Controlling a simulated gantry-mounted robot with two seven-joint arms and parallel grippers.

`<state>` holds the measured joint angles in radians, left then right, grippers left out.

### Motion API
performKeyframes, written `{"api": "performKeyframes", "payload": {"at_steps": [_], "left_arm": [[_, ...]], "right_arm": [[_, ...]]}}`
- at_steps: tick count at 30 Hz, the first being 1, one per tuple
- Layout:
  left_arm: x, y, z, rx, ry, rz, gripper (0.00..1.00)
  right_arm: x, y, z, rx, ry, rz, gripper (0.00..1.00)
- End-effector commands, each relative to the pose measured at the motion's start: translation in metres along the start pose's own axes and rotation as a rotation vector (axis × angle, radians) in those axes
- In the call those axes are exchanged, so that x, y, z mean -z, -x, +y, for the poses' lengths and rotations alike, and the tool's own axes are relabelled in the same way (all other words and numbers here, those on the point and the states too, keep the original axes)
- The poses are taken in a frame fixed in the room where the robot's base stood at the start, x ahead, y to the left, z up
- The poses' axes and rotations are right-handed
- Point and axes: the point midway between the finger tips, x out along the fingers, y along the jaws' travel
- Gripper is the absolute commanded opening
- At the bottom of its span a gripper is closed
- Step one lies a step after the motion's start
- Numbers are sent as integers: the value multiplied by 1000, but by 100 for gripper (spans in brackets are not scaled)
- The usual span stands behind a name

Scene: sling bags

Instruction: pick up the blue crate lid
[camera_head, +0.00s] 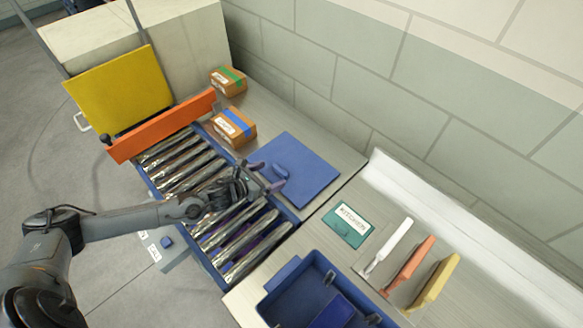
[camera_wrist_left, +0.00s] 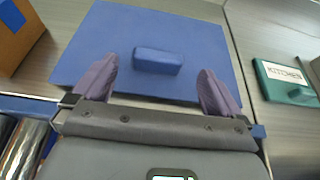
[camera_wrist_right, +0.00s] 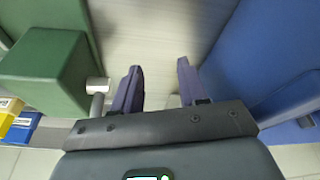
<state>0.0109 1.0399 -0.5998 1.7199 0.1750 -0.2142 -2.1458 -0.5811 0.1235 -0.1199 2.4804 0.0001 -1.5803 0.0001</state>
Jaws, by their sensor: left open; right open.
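The blue crate lid (camera_head: 310,178) is a flat square panel with a raised block handle, lying on the steel counter beyond the rollers. In the left wrist view the lid (camera_wrist_left: 95,45) fills the upper middle, with its handle (camera_wrist_left: 157,62) between my finger lines. My left gripper (camera_head: 264,178) is open at the lid's near edge, its fingers on either side of the handle and not closed on it. My right gripper (camera_wrist_right: 160,67) is open and empty in its own wrist view. It does not show in the head view.
Two cardboard boxes (camera_head: 233,127) (camera_head: 228,81) stand left of the lid. An orange bar (camera_head: 160,126) crosses the roller conveyor (camera_head: 230,235). A green KITCHEN sign (camera_head: 347,226) and a blue crate (camera_head: 283,300) are nearer. A green block (camera_wrist_right: 45,75) is beside my right gripper.

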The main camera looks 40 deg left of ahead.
Motion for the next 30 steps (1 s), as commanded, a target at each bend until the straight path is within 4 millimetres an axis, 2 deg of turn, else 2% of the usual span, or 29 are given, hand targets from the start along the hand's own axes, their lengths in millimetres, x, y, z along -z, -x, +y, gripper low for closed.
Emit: {"api": "performKeyframes", "payload": {"at_steps": [5,16,26,30], "left_arm": [[0,-8,0,1,2,0,100],[3,-51,1,0,2,0,100],[3,-56,1,1,0,1,100],[3,-56,1,1,0,1,80]], "right_arm": [[0,0,-1,4,-4,1,43],[1,-1,-2,6,-7,2,43],[0,-1,0,1,-2,1,43],[0,-1,1,-2,3,1,43]]}}
